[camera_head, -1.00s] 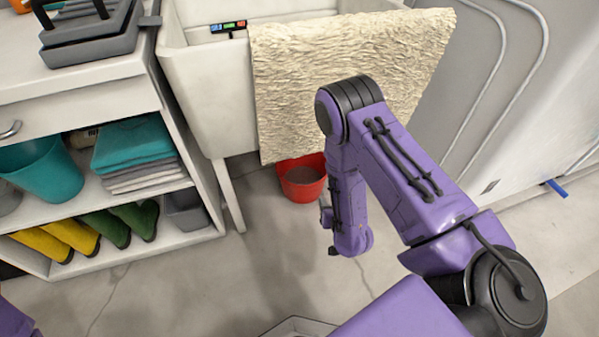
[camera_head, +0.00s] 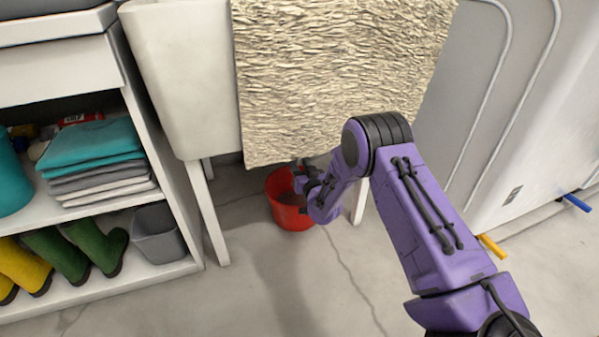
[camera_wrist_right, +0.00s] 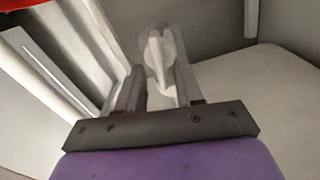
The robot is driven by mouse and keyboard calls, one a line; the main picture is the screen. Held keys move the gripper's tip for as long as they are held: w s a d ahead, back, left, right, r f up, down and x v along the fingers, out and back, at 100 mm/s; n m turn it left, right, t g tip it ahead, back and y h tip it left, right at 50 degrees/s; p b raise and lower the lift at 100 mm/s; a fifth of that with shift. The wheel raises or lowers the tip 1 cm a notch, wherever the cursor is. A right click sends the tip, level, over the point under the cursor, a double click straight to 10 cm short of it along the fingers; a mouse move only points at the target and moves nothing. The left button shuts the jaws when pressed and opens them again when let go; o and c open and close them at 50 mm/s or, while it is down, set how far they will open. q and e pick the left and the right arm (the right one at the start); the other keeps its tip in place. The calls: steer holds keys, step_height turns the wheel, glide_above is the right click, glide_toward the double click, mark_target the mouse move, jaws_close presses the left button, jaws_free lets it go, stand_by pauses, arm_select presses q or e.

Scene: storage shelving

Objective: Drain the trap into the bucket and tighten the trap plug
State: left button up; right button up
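The red bucket (camera_head: 288,212) stands on the floor under the sink (camera_head: 190,95). A red edge of it also shows at the top left of the right wrist view (camera_wrist_right: 22,4). My right gripper (camera_head: 305,178) is by the bucket's rim in the head view, small and partly hidden by my wrist. In the right wrist view its two fingers (camera_wrist_right: 158,80) are apart. A pale, partly see-through piece (camera_wrist_right: 162,50) shows beyond and between the fingertips; I cannot tell whether it is the trap or its plug, and no grip on it shows. My left gripper is out of view.
A cream, rough-textured cloth (camera_head: 330,80) hangs over the sink front and hides what is behind it. White sink legs (camera_head: 207,212) stand beside the bucket. A shelf with towels (camera_head: 92,150) and boots is at left. The floor (camera_head: 250,295) in front is clear.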

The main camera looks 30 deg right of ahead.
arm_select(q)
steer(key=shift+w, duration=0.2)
arm_select(e)
steer(key=shift+w, duration=0.25)
jaws_close()
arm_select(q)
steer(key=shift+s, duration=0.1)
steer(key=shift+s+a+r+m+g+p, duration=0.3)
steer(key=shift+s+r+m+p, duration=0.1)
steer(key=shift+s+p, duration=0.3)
arm_select(e)
steer(key=shift+s+d+r+m, duration=0.1)
steer(key=shift+m, duration=0.7)
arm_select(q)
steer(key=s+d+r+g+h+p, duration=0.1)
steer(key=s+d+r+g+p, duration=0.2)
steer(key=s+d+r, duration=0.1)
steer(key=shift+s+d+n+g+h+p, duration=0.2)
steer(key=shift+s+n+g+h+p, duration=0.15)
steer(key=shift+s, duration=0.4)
arm_select(e)
steer(key=shift+s+d+f+m, duration=0.1)
steer(key=shift+f+m, duration=0.1)
steer(key=shift+m, duration=2.15)
steer(key=shift+w+a+f+m, duration=0.1)
steer(key=shift+f+m, duration=0.05)
steer(key=shift+m, duration=2.25)
steer(key=shift+s+d+f+m, duration=0.1)
steer(key=shift+f+m, duration=0.1)
steer(key=shift+m, duration=2.15)
